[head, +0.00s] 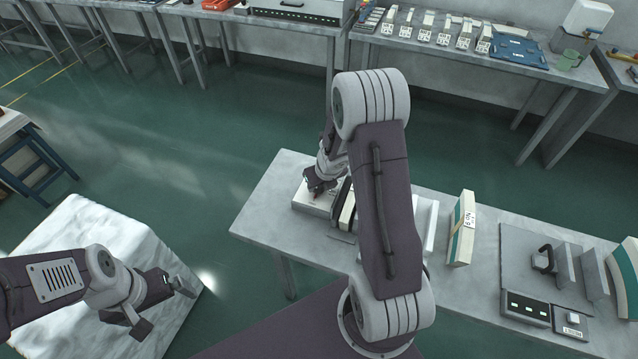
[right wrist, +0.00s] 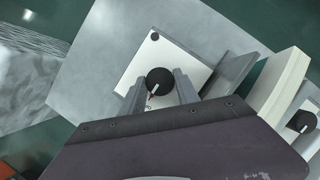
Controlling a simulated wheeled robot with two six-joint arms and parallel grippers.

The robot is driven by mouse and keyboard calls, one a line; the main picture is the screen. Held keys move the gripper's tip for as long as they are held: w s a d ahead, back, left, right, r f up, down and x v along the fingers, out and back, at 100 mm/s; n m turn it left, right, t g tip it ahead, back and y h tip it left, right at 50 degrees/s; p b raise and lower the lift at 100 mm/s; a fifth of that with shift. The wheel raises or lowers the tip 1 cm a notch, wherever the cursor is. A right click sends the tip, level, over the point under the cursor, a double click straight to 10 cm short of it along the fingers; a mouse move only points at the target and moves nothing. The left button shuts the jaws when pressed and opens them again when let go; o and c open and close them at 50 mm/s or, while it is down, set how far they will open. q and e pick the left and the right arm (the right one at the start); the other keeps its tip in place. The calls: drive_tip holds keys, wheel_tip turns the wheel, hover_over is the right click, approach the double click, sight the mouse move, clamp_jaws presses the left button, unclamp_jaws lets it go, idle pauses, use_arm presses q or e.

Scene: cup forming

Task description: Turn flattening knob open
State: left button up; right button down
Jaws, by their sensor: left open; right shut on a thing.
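The flattening knob is a round black knob (right wrist: 160,79) on a white panel (right wrist: 146,55) in the right wrist view. It has a small red mark at its lower side. My right gripper (right wrist: 158,90) has its two grey fingers on either side of the knob and is shut on it. In the head view my right gripper (head: 318,184) is low over the white panel (head: 312,202) at the bench's left end and hides the knob. My left gripper (head: 163,307) is open and empty, over a white marble-like block, far from the knob.
The grey bench (head: 262,222) runs right from the panel. A white-and-green block (head: 461,228) stands on it. A grey plate (head: 515,262) with a black handle and a switch box (head: 526,309) lies farther right. My right arm hides the bench's middle. Back tables hold several parts.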

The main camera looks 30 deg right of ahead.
drive_tip(key=shift+s+a+f, duration=0.1)
drive_tip(key=shift+s+f, duration=0.05)
drive_tip(key=c, duration=0.9)
unclamp_jaws()
drive_tip(key=shift+r, duration=0.5)
drive_tip(key=p+v, duration=0.5)
drive_tip(key=v, duration=0.3)
drive_tip(key=shift+s, duration=0.1)
drive_tip(key=shift+r, duration=0.1)
